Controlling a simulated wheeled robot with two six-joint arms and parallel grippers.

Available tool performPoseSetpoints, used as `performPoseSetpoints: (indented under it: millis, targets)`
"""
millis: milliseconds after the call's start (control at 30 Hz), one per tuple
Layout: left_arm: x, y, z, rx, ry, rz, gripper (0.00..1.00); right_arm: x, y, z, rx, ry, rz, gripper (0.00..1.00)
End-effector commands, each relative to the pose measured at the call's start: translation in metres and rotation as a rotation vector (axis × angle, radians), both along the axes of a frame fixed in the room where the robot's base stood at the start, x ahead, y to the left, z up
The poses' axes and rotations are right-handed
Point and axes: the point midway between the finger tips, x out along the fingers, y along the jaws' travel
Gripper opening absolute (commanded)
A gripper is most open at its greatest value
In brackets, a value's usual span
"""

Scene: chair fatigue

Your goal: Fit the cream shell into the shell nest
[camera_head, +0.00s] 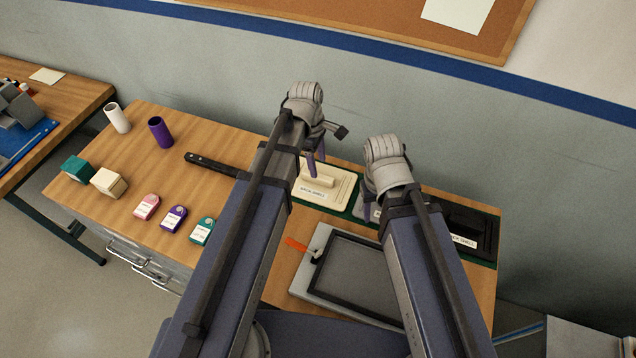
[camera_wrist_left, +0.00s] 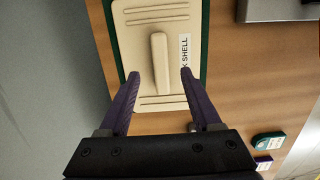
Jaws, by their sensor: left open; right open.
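The cream shell (camera_head: 343,187) is a flat cream panel with a raised bar handle and a white label. It lies on a green-edged mat (camera_head: 357,216). In the left wrist view the shell (camera_wrist_left: 180,12) shows its bar running between my finger tips. My left gripper (camera_head: 315,167) is open above the shell, with one finger on each side of the bar; contact cannot be told. My right gripper (camera_head: 370,207) is open, right of the cream shell, partly hidden by its own arm. I cannot tell surely which piece is the shell nest; a pale frame with a dark recess (camera_head: 358,272) lies in front.
A black shell (camera_head: 478,222) with a label lies at the mat's right end. A black-handled tool (camera_head: 212,165) lies left of the mat. A white cup (camera_head: 117,118), a purple cup (camera_head: 160,131), blocks and several coloured tags stand farther left. The wall is close behind.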

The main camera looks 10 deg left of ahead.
Motion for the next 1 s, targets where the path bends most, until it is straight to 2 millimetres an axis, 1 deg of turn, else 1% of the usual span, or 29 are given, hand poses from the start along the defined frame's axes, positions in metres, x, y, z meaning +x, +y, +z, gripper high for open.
performPoseSetpoints:
  millis: [300, 400, 500, 700, 733, 767, 1000]
  targets:
    - [-0.001, 0.002, -0.039, 0.000, 0.000, 0.000, 0.65, 0.000, 0.000, -0.039, 0.000, 0.000, -0.001, 0.50]
    - [-0.001, 0.001, -0.049, 0.000, 0.000, -0.001, 0.65, 0.000, 0.000, -0.049, 0.000, 0.000, -0.001, 0.50]
    - [-0.001, 0.000, -0.052, 0.000, -0.001, -0.001, 0.65, 0.000, 0.000, -0.052, 0.000, 0.000, -0.001, 0.50]
    - [-0.001, 0.000, -0.049, 0.000, -0.001, -0.001, 0.65, 0.000, 0.000, -0.050, 0.000, 0.000, -0.001, 0.50]
    - [-0.001, 0.000, -0.049, 0.000, -0.001, -0.001, 0.64, 0.000, 0.000, -0.050, 0.000, 0.000, -0.001, 0.50]
    - [-0.001, 0.000, -0.049, 0.000, -0.001, -0.001, 0.60, 0.000, 0.000, -0.050, 0.000, 0.000, -0.001, 0.50]
    - [-0.001, 0.000, -0.049, 0.000, -0.001, -0.001, 0.34, 0.000, 0.000, -0.050, 0.000, 0.000, -0.001, 0.50]
